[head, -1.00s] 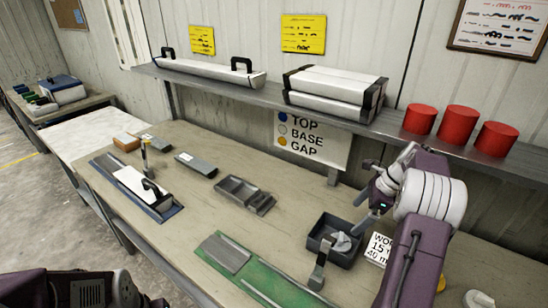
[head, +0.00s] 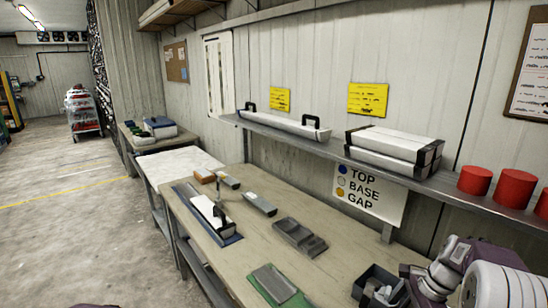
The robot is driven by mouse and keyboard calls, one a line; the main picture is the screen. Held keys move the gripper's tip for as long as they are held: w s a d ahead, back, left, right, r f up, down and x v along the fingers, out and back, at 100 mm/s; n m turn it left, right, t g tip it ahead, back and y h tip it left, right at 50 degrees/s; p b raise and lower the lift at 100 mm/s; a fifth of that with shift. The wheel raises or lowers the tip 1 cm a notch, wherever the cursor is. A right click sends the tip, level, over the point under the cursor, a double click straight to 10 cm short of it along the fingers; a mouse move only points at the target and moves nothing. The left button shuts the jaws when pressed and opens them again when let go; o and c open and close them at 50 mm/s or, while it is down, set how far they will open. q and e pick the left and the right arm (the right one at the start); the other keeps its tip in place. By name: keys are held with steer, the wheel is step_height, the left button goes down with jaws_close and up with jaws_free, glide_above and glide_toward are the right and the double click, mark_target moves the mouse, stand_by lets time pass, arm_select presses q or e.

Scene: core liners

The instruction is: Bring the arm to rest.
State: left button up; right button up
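My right arm comes in at the lower right corner, purple and white. Its gripper (head: 412,290) is at the bottom edge, beside the dark bin (head: 366,278) on the bench, partly cut off. I cannot tell whether its fingers are open or shut. My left gripper is out of view; only a sliver of dark purple shows at the bottom left edge.
The bench (head: 215,184) carries a white liner in a blue tray (head: 226,241), a grey divided tray (head: 300,236) and a green board (head: 270,285). The shelf (head: 330,147) above holds white liners and red cylinders (head: 475,180). Open floor (head: 70,235) lies left.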

steer(key=s+a+f+n+h, duration=0.2)
steer(key=s+a+f+n, duration=0.2)
steer(key=s+a+n, duration=1.1)
steer(key=n, duration=0.3)
steer(key=shift+w+a+f, duration=0.1)
steer(key=shift+a, duration=0.05)
